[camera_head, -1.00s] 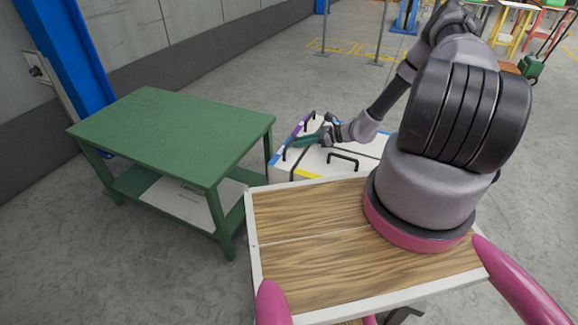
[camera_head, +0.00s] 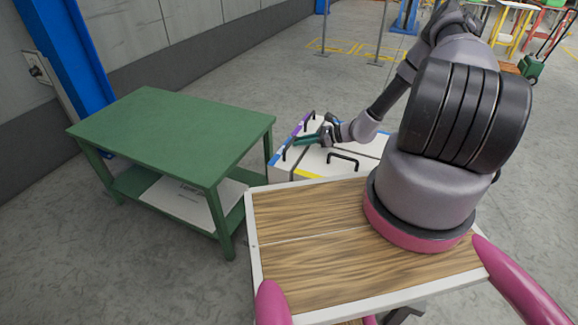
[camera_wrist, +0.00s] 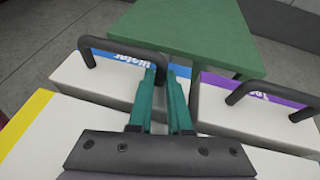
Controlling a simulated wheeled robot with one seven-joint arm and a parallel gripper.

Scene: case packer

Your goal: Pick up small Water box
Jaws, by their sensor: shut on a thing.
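The small Water box is white with a blue stripe and a black handle. It shows at the upper left of the wrist view (camera_wrist: 105,82) and beside the green table in the head view (camera_head: 282,172). My gripper, with teal fingers, is shut on the right end of its handle in the wrist view (camera_wrist: 164,78). In the head view my gripper (camera_head: 300,141) reaches in from the right over the boxes. The fingers hide part of the handle and the box's right end. I cannot tell whether the box is off its support.
A purple-striped box (camera_wrist: 240,118) stands right of the Water box, and a yellow-striped box (camera_wrist: 50,140) is nearer. Both have white tops. The green table (camera_head: 170,130) has a clear top and holds a white box (camera_head: 185,203) on its lower shelf.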

